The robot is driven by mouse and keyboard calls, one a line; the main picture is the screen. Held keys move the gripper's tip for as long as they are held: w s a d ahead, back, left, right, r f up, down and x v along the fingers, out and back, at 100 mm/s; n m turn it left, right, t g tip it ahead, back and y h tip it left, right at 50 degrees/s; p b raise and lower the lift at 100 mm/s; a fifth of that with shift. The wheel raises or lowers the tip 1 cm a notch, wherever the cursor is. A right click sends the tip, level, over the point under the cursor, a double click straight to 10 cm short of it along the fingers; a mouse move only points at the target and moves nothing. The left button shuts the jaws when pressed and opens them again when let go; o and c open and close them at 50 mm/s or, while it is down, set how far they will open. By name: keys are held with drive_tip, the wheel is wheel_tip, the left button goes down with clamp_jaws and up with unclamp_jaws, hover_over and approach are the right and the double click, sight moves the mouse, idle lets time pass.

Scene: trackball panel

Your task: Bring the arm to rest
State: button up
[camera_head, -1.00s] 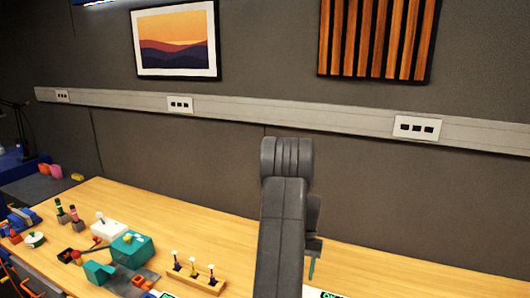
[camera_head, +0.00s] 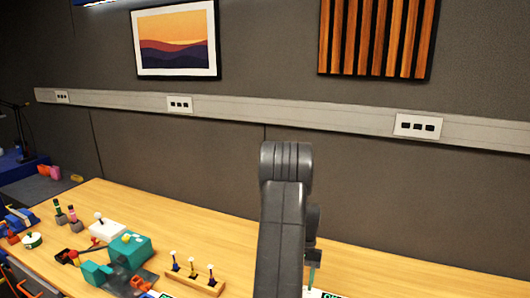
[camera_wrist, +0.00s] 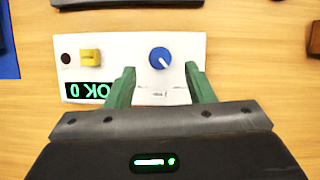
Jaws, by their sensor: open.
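My gripper (camera_wrist: 162,88) shows in the wrist view with its two green fingers apart and nothing between the tips. It is over the front edge of a white panel (camera_wrist: 125,45).
The wooden table (camera_head: 370,265) carries a teal box (camera_head: 130,248), a wooden block with several small levers (camera_head: 195,278) and a white box (camera_head: 108,230) at the left. A grey wall stands behind. The table right of my arm is mostly clear.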

drive_tip(key=b+x, duration=0.1)
drive_tip(key=x, duration=0.2)
drive_tip(key=shift+f+b, duration=0.3)
drive_tip(key=shift+a+r+n+p, duration=0.1)
drive_tip(key=shift+r+n+p, duration=0.2)
drive_tip(key=shift+n+p, duration=0.25)
drive_tip(key=n+h+p, duration=0.1)
drive_tip(key=n, duration=0.1)
drive_tip(key=n+h, duration=0.1)
drive_tip(key=n, duration=0.1)
drive_tip(key=n+p, duration=0.1)
drive_tip(key=n, duration=0.1)
drive_tip(key=shift+s+a+r+h+p, duration=0.1)
drive_tip(key=shift+a+h+p, duration=0.15)
drive_tip(key=shift+h+p, duration=0.15)
drive_tip(key=shift+r+n, duration=0.1)
drive_tip(key=shift+n, duration=0.45)
drive_tip(key=b+v, duration=0.1)
drive_tip(key=v, duration=0.8)
drive_tip(key=shift+a+b, duration=0.2)
drive_tip(key=shift+b, duration=0.2)
drive_tip(key=shift+a, duration=0.1)
